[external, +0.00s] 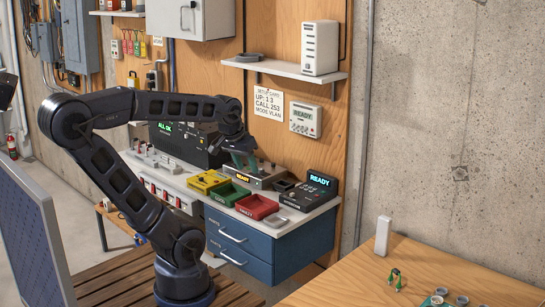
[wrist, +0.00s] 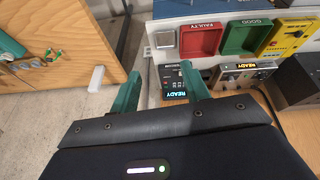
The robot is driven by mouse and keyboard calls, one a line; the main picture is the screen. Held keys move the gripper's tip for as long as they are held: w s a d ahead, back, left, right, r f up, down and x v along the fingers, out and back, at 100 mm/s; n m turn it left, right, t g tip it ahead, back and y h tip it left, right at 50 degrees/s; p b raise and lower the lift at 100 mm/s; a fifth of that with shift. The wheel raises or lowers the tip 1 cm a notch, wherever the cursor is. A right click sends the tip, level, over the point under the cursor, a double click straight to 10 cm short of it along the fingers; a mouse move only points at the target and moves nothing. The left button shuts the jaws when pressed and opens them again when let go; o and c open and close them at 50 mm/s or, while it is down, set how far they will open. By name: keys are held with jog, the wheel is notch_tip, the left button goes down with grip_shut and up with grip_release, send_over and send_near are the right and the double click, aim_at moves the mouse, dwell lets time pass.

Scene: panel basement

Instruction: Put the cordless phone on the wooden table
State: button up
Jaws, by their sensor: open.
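The wooden table (external: 455,275) is at the lower right of the external view and the upper left of the wrist view (wrist: 60,45). I cannot tell for certain which thing is the cordless phone. A black keypad unit (external: 318,186) with a lit READY display sits on the workbench's right end; it shows between my fingers in the wrist view (wrist: 174,80). A small white block (external: 382,236) stands upright on the wooden table's far edge, also in the wrist view (wrist: 96,78). My gripper (external: 245,162) is open and empty above the bench; its teal fingers show in the wrist view (wrist: 160,88).
Red (external: 257,206), green (external: 228,194) and yellow (external: 208,182) pieces line the bench front. A flat grey item (external: 275,220) lies at its corner. A shelf (external: 284,69) with a white box overhangs. Green-handled pliers (external: 396,280) and round parts lie on the wooden table; its middle is clear.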

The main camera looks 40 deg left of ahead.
jog(key=shift+s+a+m, duration=0.3)
jog(key=shift+s+a, duration=0.2)
jog(key=shift+s, duration=0.3)
jog(key=shift+s+a+m, duration=0.3)
jog(key=shift+s+a, duration=0.2)
jog(key=shift+s, duration=0.25)
